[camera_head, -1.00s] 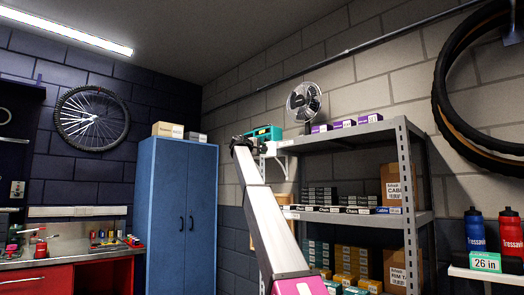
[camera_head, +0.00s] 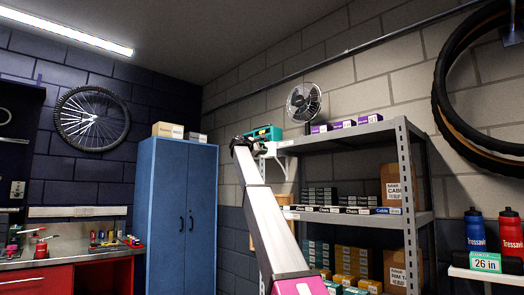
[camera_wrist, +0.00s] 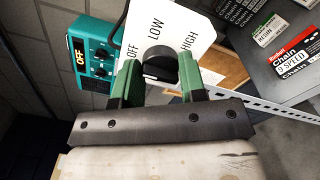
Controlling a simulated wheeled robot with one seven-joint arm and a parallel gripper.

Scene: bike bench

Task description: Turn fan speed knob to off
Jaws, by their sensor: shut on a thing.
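The fan speed knob (camera_wrist: 160,64) is dark and round. It sits on a white plate (camera_wrist: 172,22) marked OFF, LOW and HIGH in the wrist view. My gripper (camera_wrist: 159,70) has its green fingers on both sides of the knob, shut on it. The fingers hide part of the knob, and I cannot clearly tell which mark it points to. In the head view my gripper (camera_head: 246,143) is at the left end of the shelf's top. The fan (camera_head: 304,102) stands on that shelf's top, right of my gripper.
A teal box (camera_wrist: 91,50) with an orange OFF display is beside the plate; it also shows in the head view (camera_head: 264,133). Purple boxes (camera_head: 343,124) stand on the shelf (camera_head: 350,140). A blue cabinet (camera_head: 172,215) is to the left.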

